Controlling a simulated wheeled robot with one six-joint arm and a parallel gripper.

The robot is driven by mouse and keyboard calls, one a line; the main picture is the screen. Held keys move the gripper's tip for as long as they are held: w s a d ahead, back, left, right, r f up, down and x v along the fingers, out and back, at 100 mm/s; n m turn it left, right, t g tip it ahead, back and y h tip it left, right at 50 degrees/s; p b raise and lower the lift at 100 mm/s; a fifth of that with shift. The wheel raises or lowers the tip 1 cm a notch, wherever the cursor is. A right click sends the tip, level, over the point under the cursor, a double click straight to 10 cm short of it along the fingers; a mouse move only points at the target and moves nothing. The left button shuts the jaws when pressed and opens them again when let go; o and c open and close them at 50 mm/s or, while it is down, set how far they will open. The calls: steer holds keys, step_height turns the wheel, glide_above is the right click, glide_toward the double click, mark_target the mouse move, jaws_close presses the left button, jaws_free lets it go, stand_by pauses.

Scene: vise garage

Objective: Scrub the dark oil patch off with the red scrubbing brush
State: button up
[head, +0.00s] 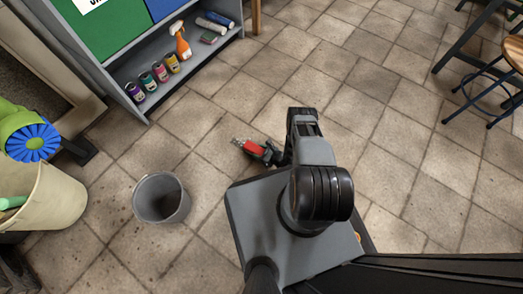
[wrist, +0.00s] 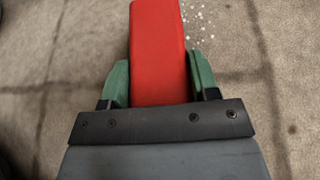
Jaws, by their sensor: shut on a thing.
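The red scrubbing brush (head: 252,147) is low over the tile floor, left of my arm in the head view; I cannot tell whether it touches the floor. The wrist view shows its red body (wrist: 158,45) pointing away from my gripper (wrist: 160,85). The green fingers are shut on both sides of it. In the head view my gripper (head: 269,153) is partly hidden by the arm. White specks (wrist: 196,14) lie on the floor beside the brush. I see no clear dark oil patch; the brush's bristles are hidden.
A grey bucket (head: 160,199) stands on the floor at left. A beige bin (head: 55,198) is at the far left. A grey shelf (head: 158,92) holds several cans and an orange spray bottle (head: 181,42). A stool (head: 489,80) is at right. The floor beyond my arm is clear.

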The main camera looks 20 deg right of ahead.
mark_target(248, 145)
steer(key=shift+w+a+f+b, duration=0.1)
steer(key=shift+w+a+b, duration=0.25)
steer(key=shift+w+a, duration=0.3)
steer(key=shift+w+a+b, duration=0.35)
steer(key=shift+w+a, duration=0.05)
steer(key=shift+w, duration=0.45)
steer(key=shift+w, duration=0.1)
steer(key=shift+w+a+b, duration=0.8)
steer(key=shift+w+a, duration=0.3)
steer(key=shift+w, duration=0.3)
steer(key=shift+w+a, duration=0.75)
steer(key=shift+w, duration=0.3)
steer(key=shift+w+a, duration=0.75)
steer(key=shift+w, duration=0.25)
steer(key=shift+w+a, duration=0.75)
steer(key=shift+w, duration=0.3)
step_height(248, 145, up, 6)
steer(key=p, duration=0.4)
steer(key=shift+p, duration=0.3)
steer(key=shift+r+p, duration=1.15)
steer(key=shift+r, duration=0.45)
